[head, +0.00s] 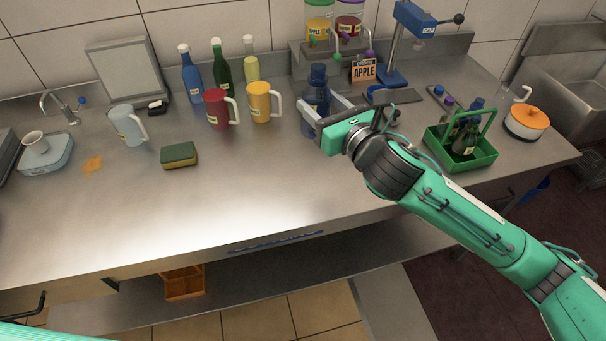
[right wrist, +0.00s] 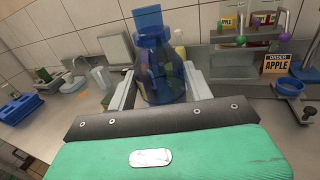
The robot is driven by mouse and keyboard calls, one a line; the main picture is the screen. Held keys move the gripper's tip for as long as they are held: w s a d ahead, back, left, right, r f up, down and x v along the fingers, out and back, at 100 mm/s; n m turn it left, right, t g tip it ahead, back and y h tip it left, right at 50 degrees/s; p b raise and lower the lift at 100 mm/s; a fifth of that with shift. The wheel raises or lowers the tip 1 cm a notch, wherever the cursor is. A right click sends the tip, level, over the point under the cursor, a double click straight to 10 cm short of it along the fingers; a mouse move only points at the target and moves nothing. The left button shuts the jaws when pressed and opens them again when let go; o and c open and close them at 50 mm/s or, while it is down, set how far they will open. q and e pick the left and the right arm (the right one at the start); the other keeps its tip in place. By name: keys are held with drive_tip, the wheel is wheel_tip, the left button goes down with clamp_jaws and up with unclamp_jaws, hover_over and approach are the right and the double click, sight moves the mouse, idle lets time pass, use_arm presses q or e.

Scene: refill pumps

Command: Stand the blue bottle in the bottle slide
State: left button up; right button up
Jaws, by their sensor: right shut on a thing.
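The blue bottle (head: 318,77) is dark, see-through blue and stands about upright between the fingers of my right gripper (head: 325,113). The gripper is shut on its body. In the right wrist view the bottle (right wrist: 160,70) rises between the two pale fingers. I cannot tell whether its base touches the counter. No part is clearly marked as the bottle slide. A grey plate (head: 404,96) with a blue rounded part (head: 376,93) lies at the foot of the blue press marked CAP (head: 411,45), right of the bottle. My left gripper is out of view.
A yellow mug (head: 260,103) and a red mug (head: 216,109) stand left of the bottle. An APPLE sign (head: 363,69) and dispensers (head: 319,28) are behind. A green caddy (head: 472,154) holding bottles is at right. The front middle of the counter (head: 250,190) is clear.

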drive_tip(key=shift+w+a+f, duration=0.1)
drive_tip(key=shift+f, duration=0.25)
drive_tip(key=f, duration=0.3)
drive_tip(key=s+f, duration=0.1)
drive_tip(key=shift+d+f, duration=0.15)
drive_tip(key=shift+d, duration=0.2)
wheel_tip(320, 180, down, 10)
drive_tip(key=shift+w+a+r, duration=0.1)
drive_tip(key=shift+w, duration=0.05)
drive_tip(key=shift+f, duration=2.35)
drive_tip(key=o, duration=1.2)
drive_tip(key=shift+c, duration=0.2)
